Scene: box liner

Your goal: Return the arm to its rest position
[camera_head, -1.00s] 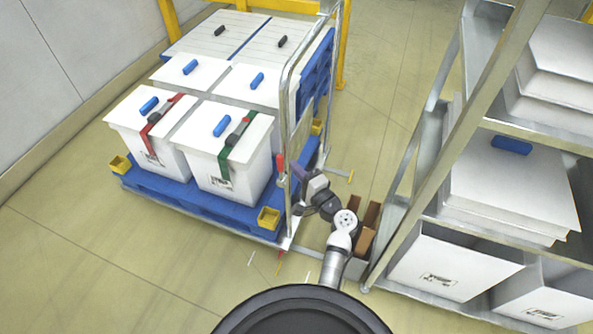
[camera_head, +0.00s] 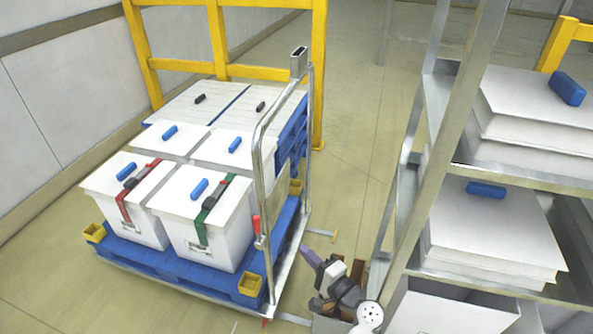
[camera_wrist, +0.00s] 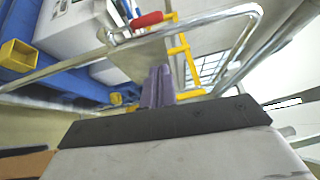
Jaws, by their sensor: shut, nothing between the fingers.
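My gripper (camera_head: 311,257) is at the bottom centre of the head view, with purple fingers pointing up and left. It is in the gap between the loaded blue trolley and the metal shelf rack. In the wrist view its fingers (camera_wrist: 158,88) are together with nothing between them. My arm's wrist and a white joint show just below the gripper; the rest of the arm is out of the head view.
White lidded boxes (camera_head: 207,225) stand on the blue pallet (camera_head: 180,272) at left. The trolley's metal handle (camera_head: 258,160) rises close to my gripper. The rack (camera_head: 430,190) with white lids stands at right. Brown bins (camera_head: 357,271) sit beside the arm. Floor behind is clear.

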